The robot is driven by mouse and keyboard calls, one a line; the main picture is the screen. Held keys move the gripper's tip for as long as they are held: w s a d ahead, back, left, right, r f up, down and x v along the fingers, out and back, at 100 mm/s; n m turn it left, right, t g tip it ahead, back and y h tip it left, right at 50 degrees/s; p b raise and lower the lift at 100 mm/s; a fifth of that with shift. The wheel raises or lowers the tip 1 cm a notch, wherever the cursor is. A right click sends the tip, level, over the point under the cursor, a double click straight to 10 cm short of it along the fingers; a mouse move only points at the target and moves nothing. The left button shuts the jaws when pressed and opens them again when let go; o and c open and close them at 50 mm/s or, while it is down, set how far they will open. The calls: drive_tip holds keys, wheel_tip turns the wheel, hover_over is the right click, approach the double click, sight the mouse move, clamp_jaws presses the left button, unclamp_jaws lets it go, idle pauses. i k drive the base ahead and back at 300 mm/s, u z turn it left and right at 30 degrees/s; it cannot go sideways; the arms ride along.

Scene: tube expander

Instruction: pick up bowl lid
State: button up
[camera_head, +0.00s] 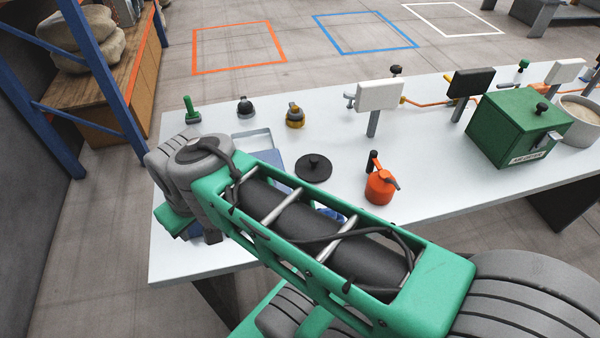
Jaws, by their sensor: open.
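The bowl lid is most likely the flat black disc with a round knob (313,172). It lies on the white table, just beyond my green arm. An open bowl with pale contents (571,133) stands at the table's far right. My arm crosses the front of the view from lower right to the grey joint at left. My gripper does not show; the arm hides what is beneath it.
An orange can with a spout (379,189) stands close right of the disc. A green box (515,130) and sign-like panels on posts stand farther right. Small knobbed items, one with a yellow part (295,117), stand behind. A shallow tray (253,140) is partly hidden by my arm.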

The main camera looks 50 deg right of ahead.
sight(312, 168)
drive_tip(key=z, duration=1.6)
